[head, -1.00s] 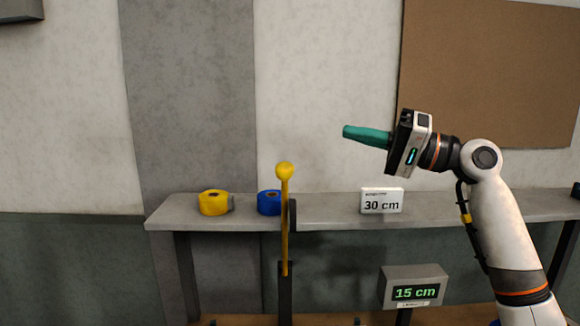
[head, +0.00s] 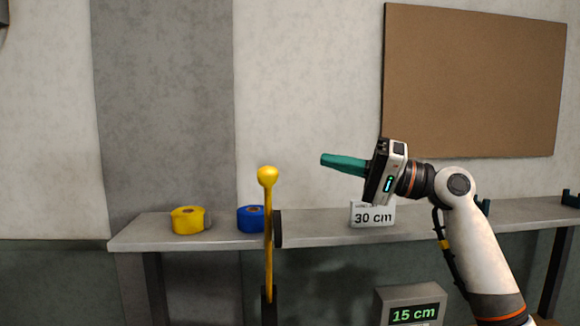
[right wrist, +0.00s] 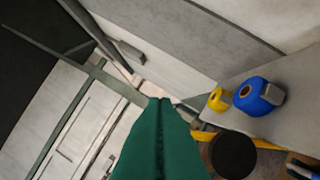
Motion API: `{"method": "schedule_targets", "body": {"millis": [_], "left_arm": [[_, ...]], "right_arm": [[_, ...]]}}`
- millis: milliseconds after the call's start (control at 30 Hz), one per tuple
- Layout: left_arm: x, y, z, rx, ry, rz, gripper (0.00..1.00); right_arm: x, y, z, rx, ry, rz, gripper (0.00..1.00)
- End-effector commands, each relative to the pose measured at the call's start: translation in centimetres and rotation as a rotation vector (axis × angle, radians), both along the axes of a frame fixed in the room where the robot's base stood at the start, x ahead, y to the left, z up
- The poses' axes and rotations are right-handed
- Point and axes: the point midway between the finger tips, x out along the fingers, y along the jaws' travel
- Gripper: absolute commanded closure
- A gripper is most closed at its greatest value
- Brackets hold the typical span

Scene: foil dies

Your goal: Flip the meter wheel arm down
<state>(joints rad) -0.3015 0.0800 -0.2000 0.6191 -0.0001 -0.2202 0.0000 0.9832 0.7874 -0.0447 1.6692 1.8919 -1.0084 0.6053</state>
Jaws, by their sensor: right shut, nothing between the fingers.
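The meter wheel arm (head: 268,235) is a yellow lever with a round ball knob on top, standing upright in the head view. A dark wheel edge shows beside it on its right. In the right wrist view a black disc (right wrist: 233,155) shows at the lower right, with a yellow piece (right wrist: 204,135) beside it. My right gripper (head: 324,160) has teal fingers pressed together with nothing between them. Its tip is right of the knob and slightly higher in the head view, apart from it. The fingers (right wrist: 160,103) fill the bottom middle of the wrist view. My left gripper is out of view.
A grey shelf (head: 330,229) behind the lever holds a yellow tape roll (head: 186,221), a blue tape roll (head: 250,220) and a "30 cm" sign (head: 373,217). A display (head: 413,315) reads "15 cm" at the lower right. A brown board (head: 475,80) hangs on the wall.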

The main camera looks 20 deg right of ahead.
Motion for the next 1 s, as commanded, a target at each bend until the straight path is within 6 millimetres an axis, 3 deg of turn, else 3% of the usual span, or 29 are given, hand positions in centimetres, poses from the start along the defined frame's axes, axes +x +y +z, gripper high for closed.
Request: {"method": "schedule_targets", "body": {"millis": [167,567,700,1000], "left_arm": [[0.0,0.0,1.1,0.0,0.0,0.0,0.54],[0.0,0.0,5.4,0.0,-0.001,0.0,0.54],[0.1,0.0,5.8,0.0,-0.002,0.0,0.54],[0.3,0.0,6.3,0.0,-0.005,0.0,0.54]], "right_arm": [[0.9,1.4,0.6,0.001,0.001,0.003,1.0],[5.5,8.2,2.5,0.001,0.001,0.004,1.0],[3.9,8.6,0.8,-0.004,0.003,0.0,1.0],[2.3,9.1,-0.2,0.0,0.0,-0.001,1.0]]}}
